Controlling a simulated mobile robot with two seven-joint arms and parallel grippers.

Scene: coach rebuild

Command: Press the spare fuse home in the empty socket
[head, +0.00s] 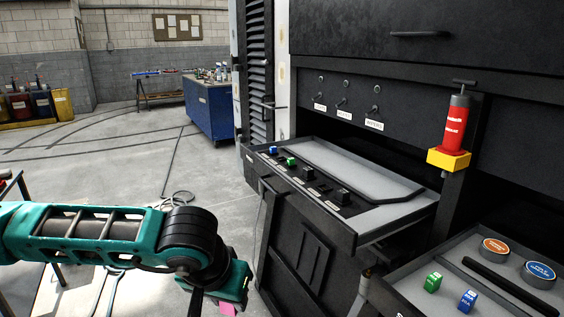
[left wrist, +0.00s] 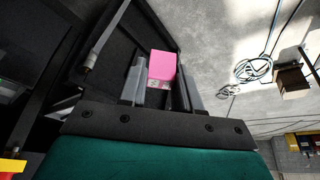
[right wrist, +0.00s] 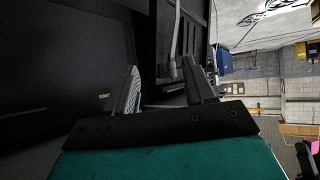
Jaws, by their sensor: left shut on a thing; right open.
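My left gripper (left wrist: 161,62) is shut on a pink block-shaped fuse (left wrist: 162,66). The pink fuse (head: 227,308) also shows at the bottom of the head view, below my left wrist and out to the left of the pulled-out drawer. The drawer's dark socket strip (head: 318,186) carries a blue fuse (head: 273,150), a green fuse (head: 292,161) and black blocks towards the near end. Which socket is empty is too small to tell. My right gripper (right wrist: 165,68) is open and empty beside the dark cabinet; it is outside the head view.
A tray (head: 398,281) at lower right holds a green block (head: 433,282), a blue block (head: 467,300), two round tins and a black bar. A red cylinder with a yellow base (head: 449,160) is on the cabinet post. Open floor lies left of the drawer.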

